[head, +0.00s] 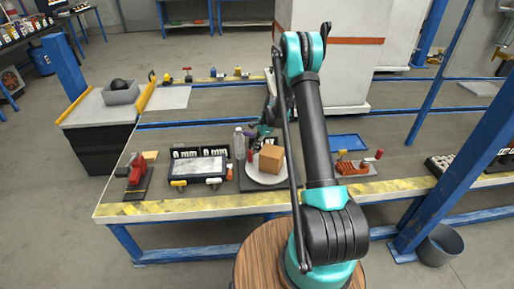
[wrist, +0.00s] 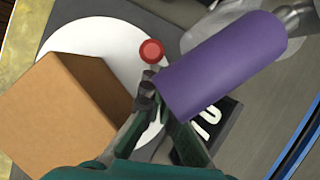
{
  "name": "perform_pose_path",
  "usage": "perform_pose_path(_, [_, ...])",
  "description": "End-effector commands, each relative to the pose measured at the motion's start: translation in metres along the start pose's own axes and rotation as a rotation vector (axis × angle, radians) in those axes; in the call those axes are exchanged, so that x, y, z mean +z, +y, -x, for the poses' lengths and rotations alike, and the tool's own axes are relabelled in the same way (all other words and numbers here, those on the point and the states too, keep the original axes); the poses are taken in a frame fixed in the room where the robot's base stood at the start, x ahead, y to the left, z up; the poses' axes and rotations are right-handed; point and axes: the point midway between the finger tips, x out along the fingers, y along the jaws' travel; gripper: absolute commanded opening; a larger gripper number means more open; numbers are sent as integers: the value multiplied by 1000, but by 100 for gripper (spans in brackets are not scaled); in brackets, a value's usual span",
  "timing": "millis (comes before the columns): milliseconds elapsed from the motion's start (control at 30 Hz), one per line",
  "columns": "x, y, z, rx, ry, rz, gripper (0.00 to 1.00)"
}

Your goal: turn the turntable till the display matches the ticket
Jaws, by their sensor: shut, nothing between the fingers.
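The turntable is a white round disc (head: 262,178) on a dark base near the table's front edge. A plain orange-brown box (head: 270,160) stands on it. In the wrist view the disc (wrist: 100,35) shows behind the box (wrist: 65,105). A dark display (head: 200,151) with white "0 mm" readings stands left of the turntable; part of a dark panel with white digits (wrist: 210,122) shows in the wrist view. I cannot make out a ticket for certain. My gripper (wrist: 150,88) is shut and empty, over the disc's edge beside the box. In the head view my arm partly hides it.
A purple cylinder (wrist: 222,65) and a red-topped post (wrist: 152,51) are close to my fingers. A clear bottle (head: 239,145) stands left of the turntable. A framed white panel (head: 183,168) lies farther left. A blue tray (head: 348,142) lies to the right.

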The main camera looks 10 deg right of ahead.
Motion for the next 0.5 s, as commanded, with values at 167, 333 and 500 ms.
perform_pose_path(167, [5,3,-2,0,0,0,0])
perform_pose_path(333, [8,5,-3,0,0,-1,0])
perform_pose_path(500, [9,6,-4,0,0,0,0])
